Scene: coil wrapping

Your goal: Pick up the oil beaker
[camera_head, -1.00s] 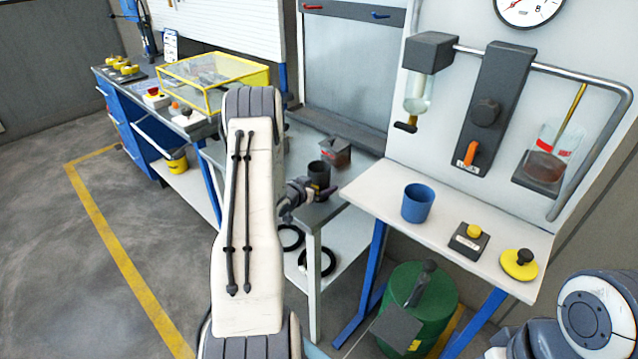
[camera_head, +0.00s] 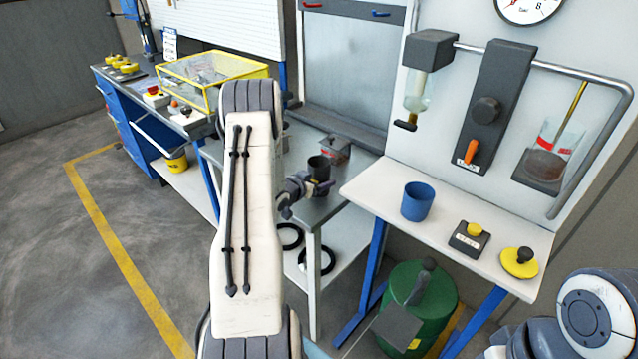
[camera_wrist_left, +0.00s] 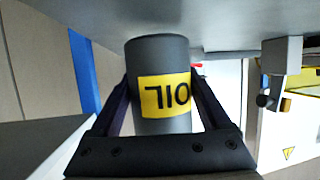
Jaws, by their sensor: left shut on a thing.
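The oil beaker (camera_head: 318,164) is a dark grey cup at the front of the grey bench in the head view. In the left wrist view the oil beaker (camera_wrist_left: 158,55) appears upside down, with a yellow OIL label facing the camera. My left gripper (camera_head: 312,188) has its fingers on either side of the beaker. In the wrist view the left gripper (camera_wrist_left: 161,88) is shut on it. I cannot tell whether the beaker's base still touches the bench. My right gripper is out of view; only part of that arm shows at the lower right.
A small dark box with a clear, red-marked top (camera_head: 337,148) stands close behind the beaker. A white table (camera_head: 380,188) to the right carries a blue cup (camera_head: 417,202) and yellow-topped controls. A green drum (camera_head: 432,310) stands below it. Black rings (camera_head: 317,261) lie on the lower shelf.

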